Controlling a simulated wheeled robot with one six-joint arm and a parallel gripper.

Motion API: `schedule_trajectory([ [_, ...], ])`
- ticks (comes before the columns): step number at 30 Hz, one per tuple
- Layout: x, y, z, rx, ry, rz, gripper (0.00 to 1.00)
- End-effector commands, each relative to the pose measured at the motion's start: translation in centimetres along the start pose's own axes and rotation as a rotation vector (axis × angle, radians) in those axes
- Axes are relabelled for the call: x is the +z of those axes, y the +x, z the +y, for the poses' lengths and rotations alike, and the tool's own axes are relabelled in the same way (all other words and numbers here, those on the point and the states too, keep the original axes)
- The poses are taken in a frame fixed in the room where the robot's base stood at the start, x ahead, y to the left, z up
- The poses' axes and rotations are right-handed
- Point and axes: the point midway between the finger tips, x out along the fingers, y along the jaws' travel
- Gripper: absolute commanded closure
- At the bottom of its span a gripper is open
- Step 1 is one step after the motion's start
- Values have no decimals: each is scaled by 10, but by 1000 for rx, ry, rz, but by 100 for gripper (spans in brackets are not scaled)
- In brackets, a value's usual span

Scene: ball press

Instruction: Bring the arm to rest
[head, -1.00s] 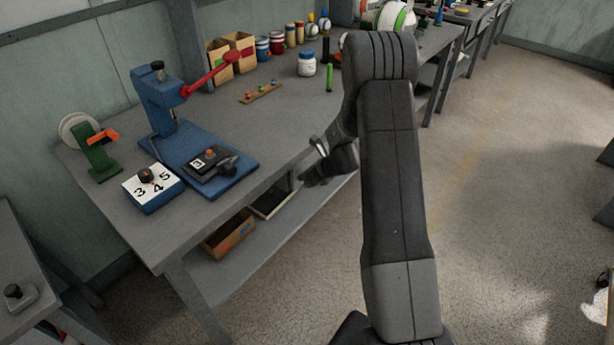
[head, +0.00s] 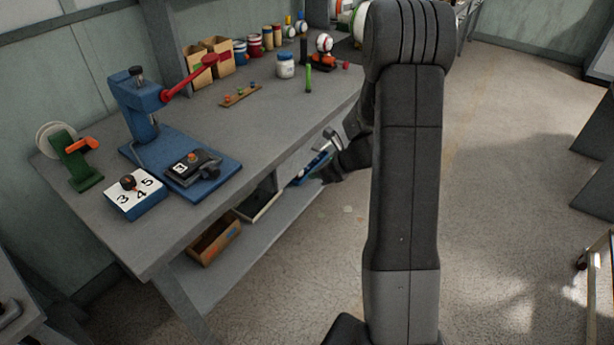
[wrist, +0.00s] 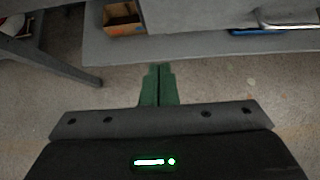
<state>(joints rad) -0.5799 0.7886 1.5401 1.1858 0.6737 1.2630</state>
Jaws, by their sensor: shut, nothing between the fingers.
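My arm (head: 405,170) rises in front of the bench in the head view, with the forearm folded behind it. In the wrist view my gripper (wrist: 159,70) shows its two green fingers together, with nothing between them. It points toward the lower shelf of the bench, over the floor, and touches nothing that I can see. In the head view the wrist (head: 345,155) shows beside the bench's front edge, and the fingertips are hard to make out there.
A wooden box (head: 214,243) sits on the lower shelf.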

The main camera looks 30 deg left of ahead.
Motion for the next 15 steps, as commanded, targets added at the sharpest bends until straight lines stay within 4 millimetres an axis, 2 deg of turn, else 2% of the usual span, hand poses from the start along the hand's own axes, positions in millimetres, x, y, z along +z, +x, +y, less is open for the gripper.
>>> schedule_trajectory([
  [5,0,-7,0,-1,1,0,100],
  [15,-1,-5,0,1,0,1,100],
])
